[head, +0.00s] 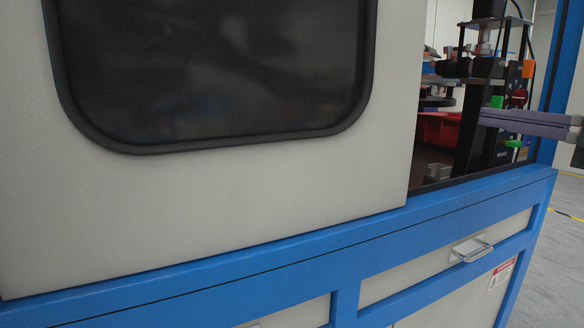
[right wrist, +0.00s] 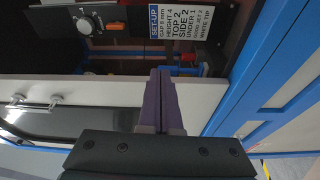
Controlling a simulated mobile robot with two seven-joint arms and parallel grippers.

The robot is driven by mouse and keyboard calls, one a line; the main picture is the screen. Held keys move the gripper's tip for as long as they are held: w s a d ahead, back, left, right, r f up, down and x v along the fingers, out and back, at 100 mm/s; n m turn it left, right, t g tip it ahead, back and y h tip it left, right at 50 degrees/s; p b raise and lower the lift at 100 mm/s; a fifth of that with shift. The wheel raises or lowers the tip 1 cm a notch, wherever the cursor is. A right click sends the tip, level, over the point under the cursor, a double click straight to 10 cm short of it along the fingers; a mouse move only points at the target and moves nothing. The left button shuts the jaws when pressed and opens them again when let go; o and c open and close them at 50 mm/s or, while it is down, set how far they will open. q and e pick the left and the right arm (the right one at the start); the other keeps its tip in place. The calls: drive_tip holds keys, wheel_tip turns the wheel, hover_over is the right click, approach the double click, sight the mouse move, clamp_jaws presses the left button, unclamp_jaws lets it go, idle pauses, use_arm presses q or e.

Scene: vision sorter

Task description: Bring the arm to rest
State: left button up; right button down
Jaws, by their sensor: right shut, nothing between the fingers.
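My right gripper (head: 484,118) comes in from the right edge of the head view. Its long purple-grey fingers are shut with nothing between them, and they point left across the opening in the machine. In the right wrist view the same fingers (right wrist: 160,72) lie together and point up the picture toward the machine's dark inside. The rest of my right arm is mostly outside the head view. My left gripper is in neither view.
The machine's light panel with a dark window (head: 215,70) fills the left. A blue frame (head: 300,255) runs below the opening, above a drawer handle (head: 470,250). Inside are a red bin (head: 438,130) and dark fixtures. A set-up label (right wrist: 185,22) is near the fingers. Floor shows at right.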

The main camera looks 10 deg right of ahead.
drive_tip(key=s+a+f+m+h+p, duration=0.5)
drive_tip(key=s+a+m+h+p, duration=0.35)
drive_tip(key=m, duration=0.65)
drive_tip(key=s+a+m+g+h+p, duration=0.1)
drive_tip(key=s+a+m+g+p, duration=0.2)
drive_tip(key=s, duration=0.4)
drive_tip(key=s+m+g+p, duration=0.2)
drive_tip(key=s+g+p, duration=0.15)
drive_tip(key=s, duration=0.35)
drive_tip(key=s+a+m+g+h+p, duration=0.1)
drive_tip(key=s+a+m+g+p, duration=0.1)
drive_tip(key=s+g, duration=0.45)
wheel_tip(320, 180, up, 37)
drive_tip(key=s+t+p, duration=0.1)
drive_tip(key=s+p, duration=0.1)
drive_tip(key=p, duration=3.5)
drive_tip(key=shift+d+r+t+p, duration=0.2)
drive_tip(key=shift+d+t+p, duration=0.05)
drive_tip(key=shift+t+p, duration=0.1)
